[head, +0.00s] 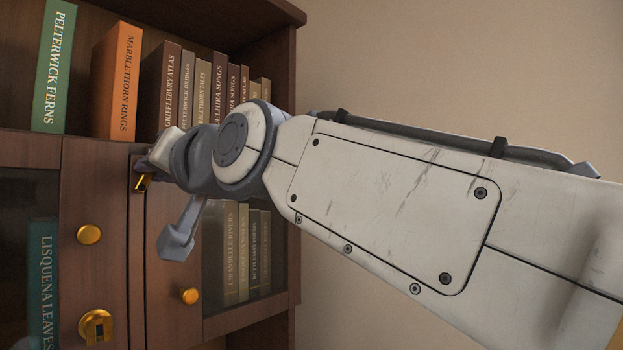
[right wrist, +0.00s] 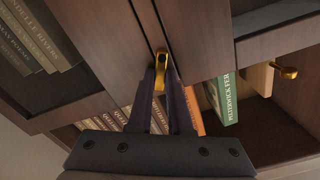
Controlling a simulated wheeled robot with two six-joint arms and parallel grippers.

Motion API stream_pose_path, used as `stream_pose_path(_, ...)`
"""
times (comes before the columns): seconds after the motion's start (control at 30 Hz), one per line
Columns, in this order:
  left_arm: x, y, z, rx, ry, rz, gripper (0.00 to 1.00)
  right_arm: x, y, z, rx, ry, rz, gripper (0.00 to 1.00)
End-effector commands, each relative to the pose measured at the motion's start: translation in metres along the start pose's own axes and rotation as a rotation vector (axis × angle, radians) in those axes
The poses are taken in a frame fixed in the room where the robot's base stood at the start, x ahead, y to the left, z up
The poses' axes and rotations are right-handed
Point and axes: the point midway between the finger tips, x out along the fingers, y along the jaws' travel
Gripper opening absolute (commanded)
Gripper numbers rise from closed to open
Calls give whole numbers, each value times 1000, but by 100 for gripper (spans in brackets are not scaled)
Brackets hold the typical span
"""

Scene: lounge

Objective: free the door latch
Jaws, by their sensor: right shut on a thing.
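The brass door latch (head: 141,183) sits at the top of the cabinet, by the gap between the two wooden doors. In the right wrist view the latch (right wrist: 160,66) shows as a short gold piece at the door seam. My right gripper (right wrist: 160,84) is shut on it, with one dark finger on each side. In the head view the right gripper (head: 146,171) is at the latch and partly hides it. The left door (head: 95,200) and the right door (head: 172,255) look closed. My left gripper is not in view.
Round brass knobs show on the left door (head: 89,234) and right door (head: 190,296). A brass lock plate (head: 95,326) is lower on the left door. Books, including an orange one (head: 116,80), stand on the open shelf just above. Bare wall (head: 450,60) lies right.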

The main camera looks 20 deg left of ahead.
Motion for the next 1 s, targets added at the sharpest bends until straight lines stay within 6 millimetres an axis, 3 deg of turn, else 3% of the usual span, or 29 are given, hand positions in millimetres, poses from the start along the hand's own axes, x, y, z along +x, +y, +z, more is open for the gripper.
stream_pose_path(0.5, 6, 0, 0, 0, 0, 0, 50, 0, -9, 3, -385, -3, 0, 0)
stream_pose_path(1.0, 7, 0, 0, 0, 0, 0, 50, 0, -12, 4, -487, -3, 0, 0)
